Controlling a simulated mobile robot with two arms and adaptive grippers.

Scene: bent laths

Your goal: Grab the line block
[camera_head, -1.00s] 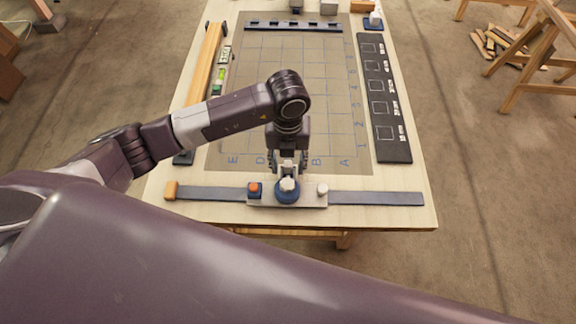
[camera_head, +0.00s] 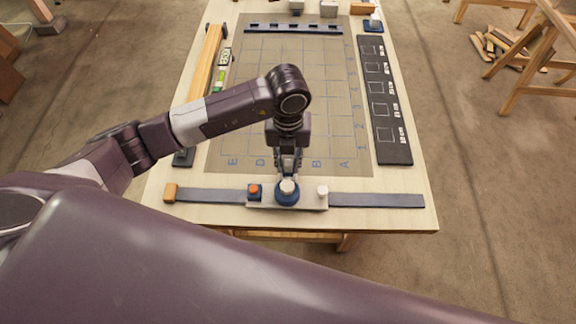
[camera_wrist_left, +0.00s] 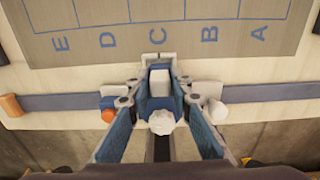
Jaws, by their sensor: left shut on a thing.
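The line block is, as far as I can tell, the piece with a pale top (camera_wrist_left: 157,84) and blue sides at the middle of the grey carriage (camera_head: 309,199). A blue round base with a white knob (camera_head: 288,186) stands at its near side; the knob also shows in the wrist view (camera_wrist_left: 162,122). My left gripper (camera_head: 287,173) points down behind the knob and hides most of the block in the head view. In the wrist view its fingers (camera_wrist_left: 158,90) are shut on the block's sides. The block still sits at the carriage. My right gripper is not in view.
The carriage sits on a dark flat rail (camera_head: 376,199) along the table's near edge, with an orange knob (camera_head: 254,189) and a white peg (camera_head: 322,190) at its sides. Behind lies a lettered grid mat (camera_head: 340,120). A black panel (camera_head: 385,105) lies right, a wooden bar (camera_head: 204,62) left.

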